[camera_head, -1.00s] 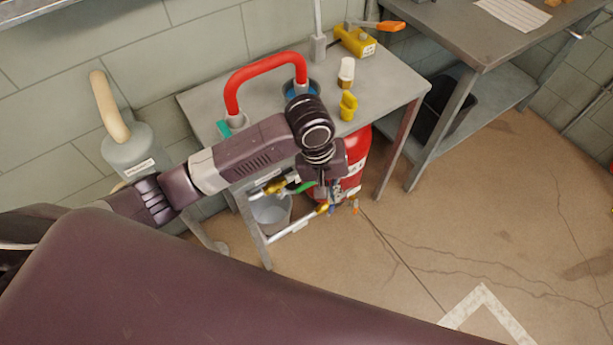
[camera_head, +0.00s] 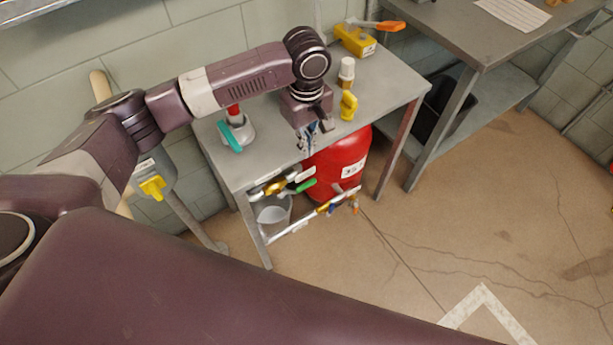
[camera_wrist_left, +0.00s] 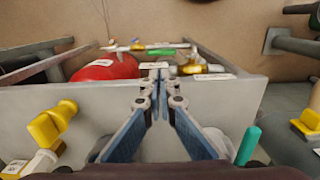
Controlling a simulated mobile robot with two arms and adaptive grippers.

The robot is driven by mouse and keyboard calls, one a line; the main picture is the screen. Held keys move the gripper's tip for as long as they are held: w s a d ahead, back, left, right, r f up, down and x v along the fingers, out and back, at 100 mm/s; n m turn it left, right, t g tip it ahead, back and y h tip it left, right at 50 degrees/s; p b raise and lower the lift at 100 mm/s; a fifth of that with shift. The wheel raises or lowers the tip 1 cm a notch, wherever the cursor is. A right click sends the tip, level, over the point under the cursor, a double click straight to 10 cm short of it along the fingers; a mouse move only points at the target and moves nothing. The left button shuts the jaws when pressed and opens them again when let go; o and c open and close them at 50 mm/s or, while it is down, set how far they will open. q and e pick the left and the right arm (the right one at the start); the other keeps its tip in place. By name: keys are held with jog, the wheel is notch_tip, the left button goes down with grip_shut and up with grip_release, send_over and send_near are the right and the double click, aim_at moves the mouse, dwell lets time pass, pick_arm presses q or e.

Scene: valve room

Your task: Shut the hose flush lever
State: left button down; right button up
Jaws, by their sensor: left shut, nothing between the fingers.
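I cannot read the labels, so I cannot tell which lever is the hose flush lever. A green lever (camera_head: 306,185) lies along a brass-fitted pipe below the table's front edge; it also shows in the left wrist view (camera_wrist_left: 161,52). A teal lever (camera_head: 230,137) stands at the pipe fitting on the tabletop and at the lower right of the wrist view (camera_wrist_left: 247,146). My left gripper (camera_head: 309,147) is above the table's front edge, apart from the green lever. Its blue fingers (camera_wrist_left: 154,68) are shut and empty. My right gripper is not in view.
A yellow lever (camera_head: 152,187) is at left. The floor at right is clear.

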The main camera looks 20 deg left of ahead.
aim_at(306, 183)
pick_arm(q)
notch_tip(306, 183, down, 14)
jog(key=shift+f+p, duration=0.1)
jog(key=shift+p, duration=0.35)
